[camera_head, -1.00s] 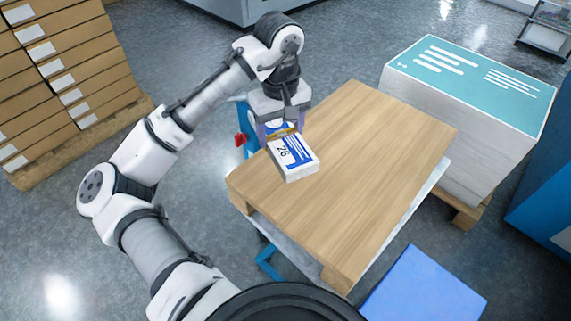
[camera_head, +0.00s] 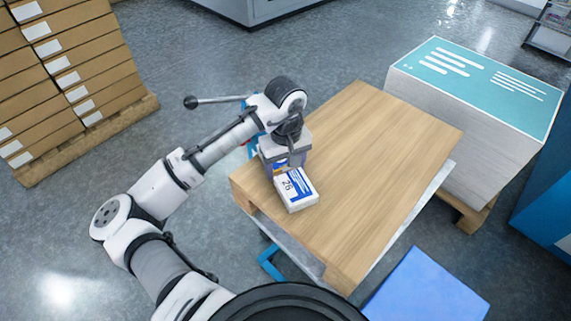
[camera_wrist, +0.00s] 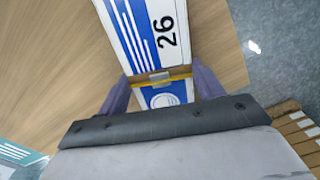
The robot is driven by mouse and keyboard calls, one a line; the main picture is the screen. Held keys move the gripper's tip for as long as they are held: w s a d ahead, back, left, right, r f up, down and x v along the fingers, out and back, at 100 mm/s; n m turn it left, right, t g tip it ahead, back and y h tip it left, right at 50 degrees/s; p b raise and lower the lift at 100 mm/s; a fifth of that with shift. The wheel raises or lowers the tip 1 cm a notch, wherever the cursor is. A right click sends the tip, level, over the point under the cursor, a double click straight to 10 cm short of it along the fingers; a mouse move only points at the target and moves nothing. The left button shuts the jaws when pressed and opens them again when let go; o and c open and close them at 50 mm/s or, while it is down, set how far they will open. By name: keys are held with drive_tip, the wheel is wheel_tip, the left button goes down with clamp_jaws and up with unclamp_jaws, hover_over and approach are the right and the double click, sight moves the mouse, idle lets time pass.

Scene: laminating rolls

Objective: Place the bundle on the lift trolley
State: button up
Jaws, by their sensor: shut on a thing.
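The bundle (camera_head: 298,192) is a white and blue block marked 26. It shows in both views, and in the wrist view (camera_wrist: 145,35) a brown and yellow band crosses it. My gripper (camera_head: 283,165) points down and is shut on its far end, with a finger on each side in the wrist view (camera_wrist: 162,85). The lift trolley (camera_head: 370,150) has a wooden top and blue metal parts below. The bundle is over the top's left part, near its edge. I cannot tell whether it touches the wood. My gripper hides the bundle's far end in the head view.
A tall white stack with a teal top sheet (camera_head: 480,80) stands on a pallet right of the trolley. Brown cartons (camera_head: 75,75) are stacked on a pallet at left. A blue slab (camera_head: 425,288) lies at front right. Most of the wooden top is clear.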

sight(286, 169)
drive_tip(key=shift+f, duration=0.1)
drive_tip(key=o, duration=1.2)
wheel_tip(286, 169, up, 12)
